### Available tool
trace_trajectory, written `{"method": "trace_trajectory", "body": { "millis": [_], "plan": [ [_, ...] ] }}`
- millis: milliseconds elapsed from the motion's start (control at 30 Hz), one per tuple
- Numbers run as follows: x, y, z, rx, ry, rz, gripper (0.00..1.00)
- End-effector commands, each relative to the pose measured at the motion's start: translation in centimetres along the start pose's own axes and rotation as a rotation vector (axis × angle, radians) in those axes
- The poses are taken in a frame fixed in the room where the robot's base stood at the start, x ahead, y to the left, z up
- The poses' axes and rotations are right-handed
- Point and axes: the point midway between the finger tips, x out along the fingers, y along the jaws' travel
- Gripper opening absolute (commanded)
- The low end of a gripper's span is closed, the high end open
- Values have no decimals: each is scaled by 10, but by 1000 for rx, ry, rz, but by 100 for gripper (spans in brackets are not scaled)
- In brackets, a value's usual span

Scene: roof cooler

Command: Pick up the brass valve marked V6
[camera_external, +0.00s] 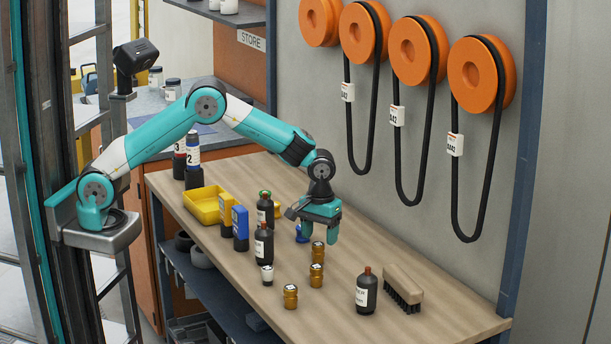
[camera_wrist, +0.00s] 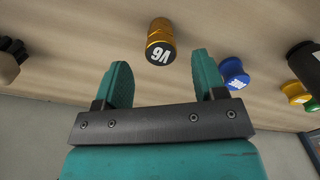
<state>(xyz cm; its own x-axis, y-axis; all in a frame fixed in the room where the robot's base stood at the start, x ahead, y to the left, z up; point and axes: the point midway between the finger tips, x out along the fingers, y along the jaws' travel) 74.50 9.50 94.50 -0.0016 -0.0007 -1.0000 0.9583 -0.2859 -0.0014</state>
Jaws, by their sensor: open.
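The brass valve marked V6 (camera_wrist: 160,42) stands on the bench in the wrist view, its white V6 label on a black top. It lies just beyond the gap between my fingertips. My gripper (camera_wrist: 162,76) is open and empty, one finger on either side of that gap. In the external view my gripper (camera_external: 320,233) hangs fingers down above the bench. The nearest brass valve (camera_external: 318,252) there, just in front of the fingers, appears to be V6. Two similar brass valves, a middle one (camera_external: 316,275) and a front one (camera_external: 290,296), stand closer to the front edge; their marks are unreadable.
A blue knob (camera_wrist: 234,73) stands right of V6 in the wrist view. Dark bottles (camera_external: 264,243) and a yellow tray (camera_external: 206,204) are left of my gripper. A dark bottle (camera_external: 366,291) and a brush (camera_external: 403,287) are to the right.

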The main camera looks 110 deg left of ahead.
Motion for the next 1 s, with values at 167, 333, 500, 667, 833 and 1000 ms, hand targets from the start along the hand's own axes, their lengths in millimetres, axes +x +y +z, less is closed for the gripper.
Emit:
{"method": "trace_trajectory", "body": {
  "millis": [167,333,500,667,833,1000],
  "plan": [
    [12,-1,2,0,-1,-2,64],
    [39,-2,5,0,-1,-2,64],
    [54,-2,5,0,1,1,64],
    [56,-2,5,0,2,2,64],
    [56,-2,5,0,1,1,39],
    [56,-2,5,0,1,1,7]
  ]
}}
